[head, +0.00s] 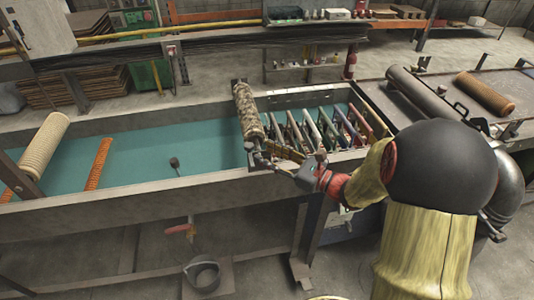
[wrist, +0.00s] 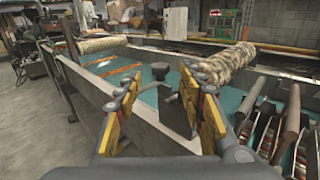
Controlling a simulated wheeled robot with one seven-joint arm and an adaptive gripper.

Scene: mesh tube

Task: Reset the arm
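My gripper (head: 270,159) is at the front edge of the long trough, just below the near end of a speckled tube (head: 248,112). In the wrist view my gripper (wrist: 160,85) shows two fingers with yellow pads, spread wide with nothing held between them. The speckled tube (wrist: 226,64) lies beyond the right finger, apart from the pads as far as I can see. My arm reaches in from the right in the head view.
The trough (head: 60,218) has a teal floor with a cream roll (head: 45,144), an orange mesh strip (head: 98,164) and a dark knob (head: 174,163). Several slanted bars (head: 312,132) fill its right part. A brown roll (head: 484,93) lies on the right-hand table. A pan (head: 203,275) stands below.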

